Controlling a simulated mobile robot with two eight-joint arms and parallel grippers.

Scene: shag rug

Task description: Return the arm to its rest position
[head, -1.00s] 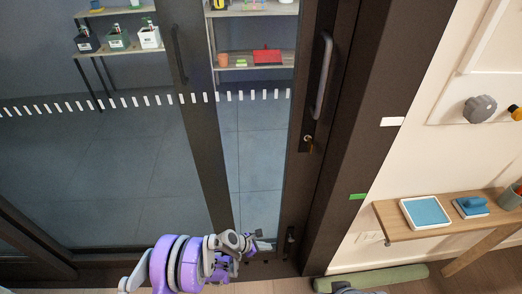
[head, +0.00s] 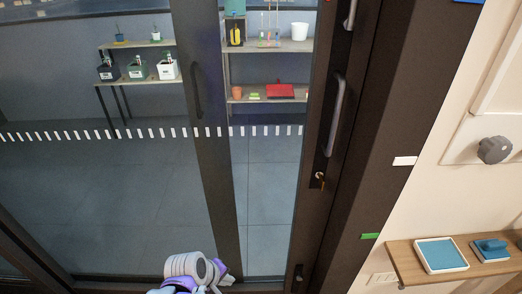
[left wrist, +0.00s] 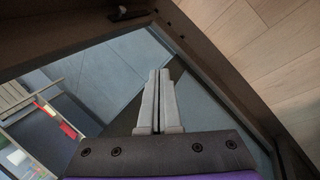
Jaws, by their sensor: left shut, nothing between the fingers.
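My left arm comes in at the bottom of the head view, in front of the glass sliding door (head: 105,200). Its purple and grey gripper (head: 218,282) is low in the picture, near the bottom edge. In the left wrist view the two grey fingers (left wrist: 158,100) lie together, shut, with nothing between them. The door's glass and dark frame are beyond them. My right gripper is not in view.
The door's dark frame has a grey handle (head: 335,115) and a key (head: 320,180) in its lock. At right a wooden shelf (head: 405,262) holds a blue-topped tray (head: 441,255). A grey knob (head: 494,150) is on the wall. Stocked shelves (head: 265,48) stand behind the glass.

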